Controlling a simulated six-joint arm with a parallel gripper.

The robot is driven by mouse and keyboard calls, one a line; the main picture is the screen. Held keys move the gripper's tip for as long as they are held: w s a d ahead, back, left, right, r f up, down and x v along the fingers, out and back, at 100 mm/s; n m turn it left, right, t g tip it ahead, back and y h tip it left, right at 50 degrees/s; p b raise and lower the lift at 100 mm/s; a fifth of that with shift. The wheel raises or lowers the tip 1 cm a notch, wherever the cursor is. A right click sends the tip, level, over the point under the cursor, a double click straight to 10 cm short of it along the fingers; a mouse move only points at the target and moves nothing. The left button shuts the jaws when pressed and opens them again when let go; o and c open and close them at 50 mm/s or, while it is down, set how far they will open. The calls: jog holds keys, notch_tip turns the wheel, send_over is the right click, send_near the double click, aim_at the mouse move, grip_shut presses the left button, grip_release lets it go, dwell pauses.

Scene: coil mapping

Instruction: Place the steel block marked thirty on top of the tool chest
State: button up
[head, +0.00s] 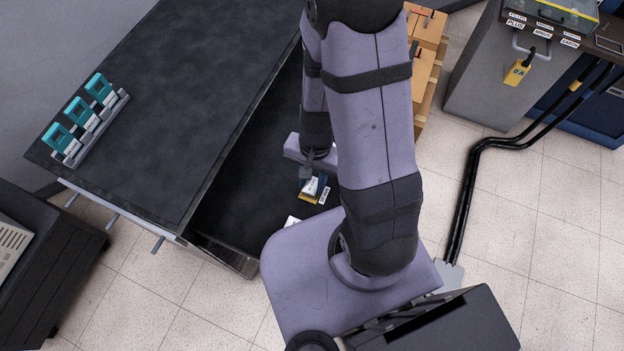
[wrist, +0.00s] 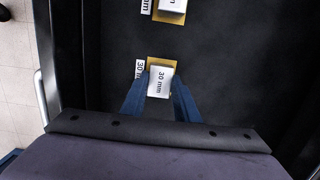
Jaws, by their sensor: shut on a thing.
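The steel block marked 30 mm (wrist: 161,80) is between the two fingers of my gripper (wrist: 160,88) in the wrist view. My gripper is shut on it. The block is at a yellow pad in the open drawer (wrist: 230,60); I cannot tell whether it is lifted. A 30 mm label (wrist: 139,69) lies beside the pad. In the head view my gripper (head: 309,172) is low over the drawer, with the block (head: 311,186) small at its tip. The tool chest's black top (head: 165,95) is to the left of the drawer.
A rack with several teal-handled pieces (head: 86,128) stands on the chest top's left end; the rest of that top is clear. Another block (wrist: 172,8) on a yellow pad lies farther up the drawer. The drawer wall (wrist: 72,60) is at left in the wrist view.

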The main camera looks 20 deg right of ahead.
aim_at(313, 183)
jog(key=shift+f, duration=0.1)
jog(key=shift+f, duration=0.1)
jog(key=o, duration=1.1)
jog(key=shift+b, duration=0.3)
jog(key=shift+w+d+r, duration=0.1)
jog(key=shift+w+r, duration=0.05)
jog(key=shift+r, duration=1.2)
jog(key=shift+d+r, duration=0.1)
jog(key=shift+r, duration=2.25)
